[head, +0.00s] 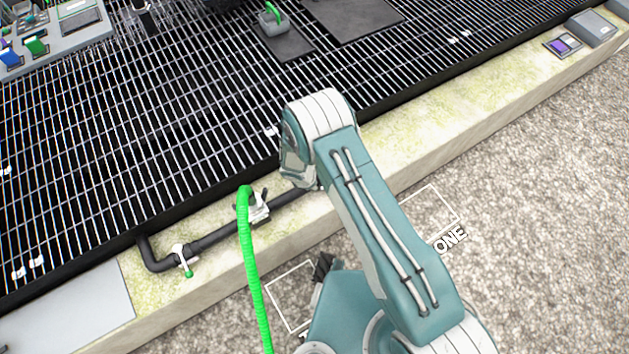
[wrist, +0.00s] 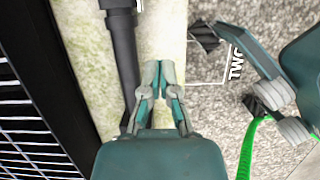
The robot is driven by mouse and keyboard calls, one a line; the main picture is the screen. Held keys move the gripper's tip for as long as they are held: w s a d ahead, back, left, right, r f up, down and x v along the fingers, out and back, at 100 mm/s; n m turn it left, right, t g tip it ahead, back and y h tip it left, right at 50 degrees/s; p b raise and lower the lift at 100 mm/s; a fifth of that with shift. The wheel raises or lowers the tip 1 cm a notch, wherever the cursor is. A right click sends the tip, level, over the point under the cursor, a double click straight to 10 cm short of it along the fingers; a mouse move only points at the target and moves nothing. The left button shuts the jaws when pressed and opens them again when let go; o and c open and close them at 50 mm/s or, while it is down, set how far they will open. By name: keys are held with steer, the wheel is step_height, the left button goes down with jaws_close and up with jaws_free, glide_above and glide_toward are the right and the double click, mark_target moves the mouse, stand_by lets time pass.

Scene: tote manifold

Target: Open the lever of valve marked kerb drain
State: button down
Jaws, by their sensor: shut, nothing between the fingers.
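A black pipe (head: 215,237) runs along the pale stone kerb. A small valve with a white fitting and a green-tipped lever (head: 185,262) sits on it near its left elbow. A second white fitting (head: 259,212) with dark parts sits further right on the pipe, partly behind the green hose. I cannot read a kerb drain marking on either. In the wrist view my gripper (wrist: 158,72) is shut and empty above the kerb, just right of the pipe (wrist: 125,60). In the head view my arm hides its fingers.
A bright green hose (head: 250,270) rises in front of the kerb. A black grating (head: 180,130) lies behind it, with control boxes (head: 60,30) at the back left. A purple-screened panel (head: 563,45) is on the kerb at far right. Gravel (head: 540,230) lies in front.

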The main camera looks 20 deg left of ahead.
steer(key=w+d+f, duration=0.4)
steer(key=f, duration=0.2)
steer(key=shift+w, duration=0.2)
steer(key=shift+d+r, duration=0.1)
steer(key=shift+d, duration=0.1)
